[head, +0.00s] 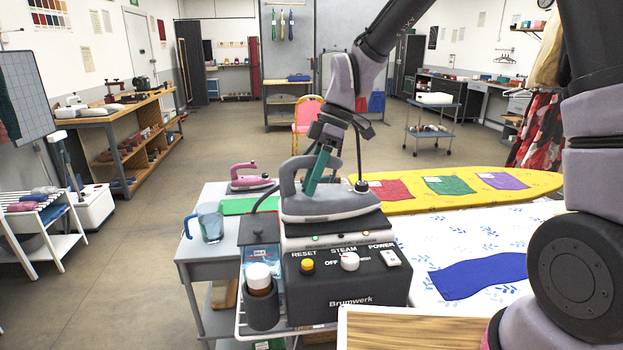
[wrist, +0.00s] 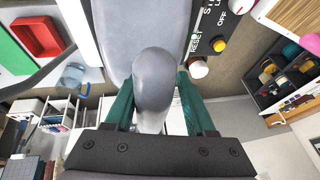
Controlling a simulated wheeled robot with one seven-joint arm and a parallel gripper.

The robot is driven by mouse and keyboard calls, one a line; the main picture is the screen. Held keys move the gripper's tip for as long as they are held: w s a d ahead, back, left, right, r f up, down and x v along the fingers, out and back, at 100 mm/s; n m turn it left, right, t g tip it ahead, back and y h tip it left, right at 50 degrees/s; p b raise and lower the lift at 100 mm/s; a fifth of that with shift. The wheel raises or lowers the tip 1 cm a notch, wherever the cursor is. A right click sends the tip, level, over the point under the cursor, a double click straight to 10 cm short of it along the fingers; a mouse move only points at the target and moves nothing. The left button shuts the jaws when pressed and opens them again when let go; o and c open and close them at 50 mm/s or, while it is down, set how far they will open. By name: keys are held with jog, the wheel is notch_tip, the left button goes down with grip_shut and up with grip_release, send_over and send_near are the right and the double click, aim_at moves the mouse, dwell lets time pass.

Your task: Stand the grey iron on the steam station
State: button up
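The grey iron (head: 330,203) is at the top of the black steam station (head: 345,275), level, with its sole over the station's rest. I cannot tell whether it bears fully on the rest or is just above it. My gripper (head: 319,172) reaches down to the iron's handle from above. In the wrist view, my teal fingers (wrist: 157,95) lie on both sides of the iron's rounded grey handle (wrist: 153,78), close against it; it looks shut on the handle. The handle hides part of the fingertips.
A pink iron (head: 250,178) stands behind left, near a blue jug (head: 209,223) on the grey cart. A yellow ironing board (head: 470,188) with coloured cloths lies behind right. A blue cloth (head: 470,276) lies on patterned fabric. A white-capped bottle (head: 258,277) sits at the station's left front.

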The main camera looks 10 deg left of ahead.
dwell(0.3)
jog(key=v, duration=1.2)
jog(key=shift+w, duration=0.1)
jog(key=s+d+r+m+t, duration=0.3)
jog(key=d+m, duration=0.5)
jog(key=d, duration=0.1)
jog(key=s+d+r+m+t+h, duration=0.1)
jog(key=s+d+r+m+t, duration=0.1)
jog(key=d+m, duration=0.6)
jog(key=s+d+r+m+t, duration=0.3)
jog(key=s+d+m+t, duration=0.1)
jog(key=d+m, duration=0.4)
jog(key=d+t, duration=0.1)
jog(key=d, duration=0.1)
jog(key=shift+s+d+r+m+h, duration=0.25)
jog(key=shift+d+r+m+h, duration=0.05)
jog(key=shift+r+m+h, duration=0.1)
